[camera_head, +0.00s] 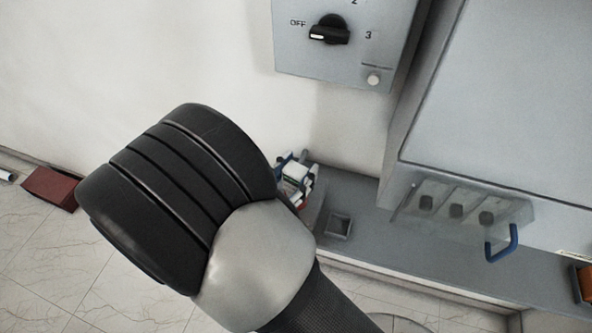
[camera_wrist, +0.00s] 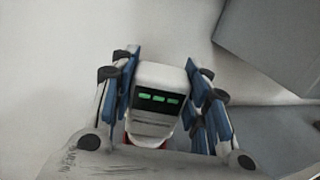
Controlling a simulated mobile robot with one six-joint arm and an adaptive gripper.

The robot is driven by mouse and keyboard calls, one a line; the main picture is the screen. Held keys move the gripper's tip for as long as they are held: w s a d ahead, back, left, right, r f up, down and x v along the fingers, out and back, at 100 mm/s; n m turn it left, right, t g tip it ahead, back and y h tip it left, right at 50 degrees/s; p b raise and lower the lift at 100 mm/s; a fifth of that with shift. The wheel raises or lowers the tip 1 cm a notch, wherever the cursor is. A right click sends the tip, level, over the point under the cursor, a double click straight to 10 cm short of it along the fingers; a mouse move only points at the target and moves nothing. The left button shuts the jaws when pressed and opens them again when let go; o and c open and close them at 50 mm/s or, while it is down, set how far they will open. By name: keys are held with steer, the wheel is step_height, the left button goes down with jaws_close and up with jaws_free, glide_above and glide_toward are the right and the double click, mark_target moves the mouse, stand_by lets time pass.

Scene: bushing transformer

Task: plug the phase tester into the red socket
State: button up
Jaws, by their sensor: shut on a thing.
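The phase tester (camera_wrist: 158,98) is a white block with a dark panel and green display marks. In the wrist view it sits between the blue pads of my gripper (camera_wrist: 163,72), which is shut on it. A little red shows at its lower end. In the head view my gripper (camera_head: 295,172) is partly hidden behind my dark arm link, and the white tester (camera_head: 296,173) shows between blue pads. Three dark round sockets (camera_head: 457,210) sit under a clear cover with a blue handle (camera_head: 502,243). I cannot make out a red socket in either view.
A grey cabinet (camera_head: 500,100) stands at the right above a grey ledge (camera_head: 365,225) with a small square recess (camera_head: 340,226). A switch box (camera_head: 345,45) with a black knob is on the wall. A dark red block (camera_head: 50,187) lies on the floor at left.

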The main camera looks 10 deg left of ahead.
steer(key=o, duration=1.3)
steer(key=shift+c, duration=0.2)
